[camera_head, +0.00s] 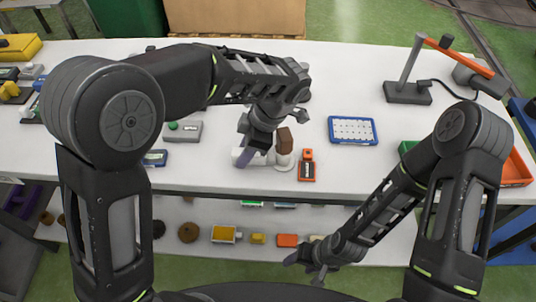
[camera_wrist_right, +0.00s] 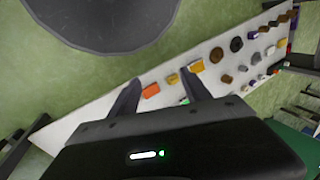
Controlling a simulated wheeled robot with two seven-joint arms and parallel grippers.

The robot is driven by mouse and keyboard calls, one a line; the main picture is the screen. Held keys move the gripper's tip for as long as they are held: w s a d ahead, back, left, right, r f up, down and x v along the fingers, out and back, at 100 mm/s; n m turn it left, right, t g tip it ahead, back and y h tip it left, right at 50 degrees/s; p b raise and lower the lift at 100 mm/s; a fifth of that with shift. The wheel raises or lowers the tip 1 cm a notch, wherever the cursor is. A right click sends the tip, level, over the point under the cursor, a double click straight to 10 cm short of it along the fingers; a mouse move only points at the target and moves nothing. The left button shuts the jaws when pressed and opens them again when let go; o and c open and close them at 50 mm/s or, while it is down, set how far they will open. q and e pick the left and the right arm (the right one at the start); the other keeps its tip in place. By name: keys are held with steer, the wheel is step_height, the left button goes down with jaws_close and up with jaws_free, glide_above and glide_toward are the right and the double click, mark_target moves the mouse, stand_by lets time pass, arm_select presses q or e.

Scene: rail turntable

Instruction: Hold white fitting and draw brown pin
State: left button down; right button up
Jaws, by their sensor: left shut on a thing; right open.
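The white fitting (camera_head: 283,162) is on the white table near its front edge, partly hidden by my left gripper. The brown pin (camera_head: 284,140) stands up from the fitting. My left gripper (camera_head: 248,154) reaches down at the fitting from the left and is shut on it; its exact contact is hard to see. My right gripper (camera_head: 305,268) is low in front of the table, open and empty, well apart from the fitting. In the right wrist view its two fingers (camera_wrist_right: 160,88) are spread, with the lower shelf beyond them.
An orange and black block (camera_head: 307,170) stands close right of the fitting. A blue-framed tray (camera_head: 333,139) and a grey box with a green button (camera_head: 182,132) lie farther off. A lower shelf (camera_head: 378,246) holds several small parts. A stand (camera_head: 407,92) with an orange arm is at right.

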steer(key=shift+w+a+r, duration=0.1)
steer(key=shift+a+r, duration=0.05)
steer(key=c, duration=0.3)
steer(key=w+a+r+n+g, duration=0.25)
steer(key=a+r+n, duration=0.35)
steer(key=r+n, duration=0.3)
steer(key=w+d+r+m+t, duration=0.1)
steer(key=w+r+t, duration=0.1)
steer(key=r, duration=0.9)
steer(key=w+d+r+m+t, duration=0.1)
steer(key=w+r+m+t, duration=0.1)
steer(key=r, duration=0.9)
steer(key=w+d+r+m+t+h, duration=0.1)
steer(key=w+r+t, duration=0.2)
steer(key=r, duration=0.9)
steer(key=shift+w+d+m, duration=0.15)
steer(key=shift+w+m, duration=0.15)
steer(key=shift+w, duration=0.8)
steer(key=shift+f+t, duration=0.15)
steer(key=shift+t, duration=0.1)
